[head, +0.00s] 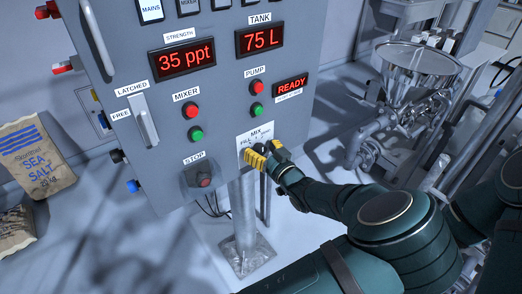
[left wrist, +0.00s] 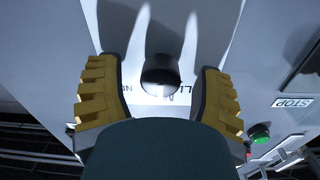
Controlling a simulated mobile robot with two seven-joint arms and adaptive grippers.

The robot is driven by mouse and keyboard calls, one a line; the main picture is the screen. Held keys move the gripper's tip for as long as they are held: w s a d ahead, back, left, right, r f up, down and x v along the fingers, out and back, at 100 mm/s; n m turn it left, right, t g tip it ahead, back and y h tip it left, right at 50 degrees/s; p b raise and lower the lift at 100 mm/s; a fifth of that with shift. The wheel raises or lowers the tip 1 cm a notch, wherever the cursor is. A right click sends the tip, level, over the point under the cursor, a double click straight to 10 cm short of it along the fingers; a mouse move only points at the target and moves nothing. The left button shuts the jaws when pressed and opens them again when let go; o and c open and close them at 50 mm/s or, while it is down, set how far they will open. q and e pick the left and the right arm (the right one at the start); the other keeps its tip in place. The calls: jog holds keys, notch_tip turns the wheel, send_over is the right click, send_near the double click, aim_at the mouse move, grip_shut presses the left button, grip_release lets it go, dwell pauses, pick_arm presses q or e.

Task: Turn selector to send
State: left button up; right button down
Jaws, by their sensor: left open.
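The selector is a round black knob (left wrist: 160,72) on a white label plate (head: 256,135) low on the grey control panel. The plate shows MIX at the top and FILL at the left; the rest of its lettering is small or covered. My left gripper (head: 264,156) is at the plate in the head view and hides most of the knob. In the left wrist view my left gripper (left wrist: 158,92) is open, with one yellow-padded finger on each side of the knob and gaps between. I cannot tell which way the knob points. My right gripper is not in view.
The STOP button box (head: 203,181) juts out left of the selector. The green pump button (head: 257,109) is just above the plate. A latch handle (head: 145,120) stands out farther left. A steel hopper (head: 417,68) is at the right, and a salt sack (head: 35,155) at the left.

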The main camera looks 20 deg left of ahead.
pick_arm(q)
jog(key=shift+a, duration=0.1)
grip_shut()
jog(key=shift+r, duration=0.1)
jog(key=shift+m+p, duration=0.4)
jog(key=shift+p, duration=0.15)
jog(key=m+p, duration=0.3)
jog(key=p, duration=0.1)
jog(key=shift+w+r, duration=0.1)
jog(key=shift+r, duration=0.05)
jog(key=m+p, duration=0.2)
jog(key=shift+m, duration=0.4)
jog(key=shift+m+p, duration=0.95)
jog(key=shift+m, duration=0.15)
jog(key=shift+f, duration=0.2)
